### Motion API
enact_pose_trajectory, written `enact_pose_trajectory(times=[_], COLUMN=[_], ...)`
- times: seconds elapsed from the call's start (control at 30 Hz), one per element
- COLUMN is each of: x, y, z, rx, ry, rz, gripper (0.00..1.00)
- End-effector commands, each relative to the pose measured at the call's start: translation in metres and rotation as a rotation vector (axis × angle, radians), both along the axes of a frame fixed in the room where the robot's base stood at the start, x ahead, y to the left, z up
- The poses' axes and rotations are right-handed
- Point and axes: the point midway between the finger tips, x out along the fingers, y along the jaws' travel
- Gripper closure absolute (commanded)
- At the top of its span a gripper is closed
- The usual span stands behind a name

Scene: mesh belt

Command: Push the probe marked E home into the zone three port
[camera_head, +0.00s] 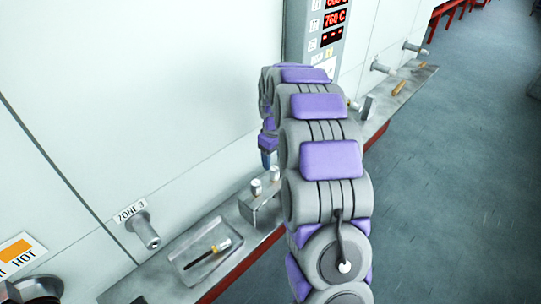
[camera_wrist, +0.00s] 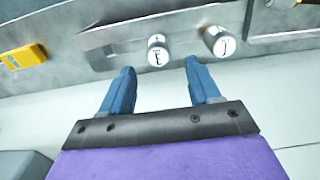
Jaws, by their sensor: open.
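The probe marked E (camera_wrist: 158,55) stands in a metal holder (camera_head: 262,213), its white cap showing in the wrist view. My gripper (camera_wrist: 160,66) is open and empty. Its two blue fingers point toward that cap, one to each side in the picture; I cannot tell the remaining distance. A second white-capped probe (camera_wrist: 219,42) stands to the right, its letter unclear. In the head view both caps (camera_head: 256,187) show below my gripper (camera_head: 267,158), letters unreadable. The zone three port (camera_head: 146,232) is a grey tube on the wall under the ZONE 3 label (camera_head: 131,210).
A shallow tray (camera_head: 190,266) holding a dark rod with a yellow band (camera_head: 212,252) lies on the ledge below the port. A HOT sign (camera_head: 20,252) is at lower left. More wall ports (camera_head: 381,67) are at upper right. A yellow block (camera_wrist: 25,56) shows in the wrist view.

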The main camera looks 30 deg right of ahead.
Motion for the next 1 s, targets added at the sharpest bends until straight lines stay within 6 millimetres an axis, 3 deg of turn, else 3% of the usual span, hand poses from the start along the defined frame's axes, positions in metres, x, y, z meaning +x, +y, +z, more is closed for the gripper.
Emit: enact_pose_trajectory(times=[0.7, 1.0], x=[-0.001, 0.0], y=[0.003, 0.003], z=[-0.065, -0.075], rx=[0.0, -0.003], ry=[0.004, 0.0], rz=[-0.001, 0.0], gripper=[0.38, 0.38])
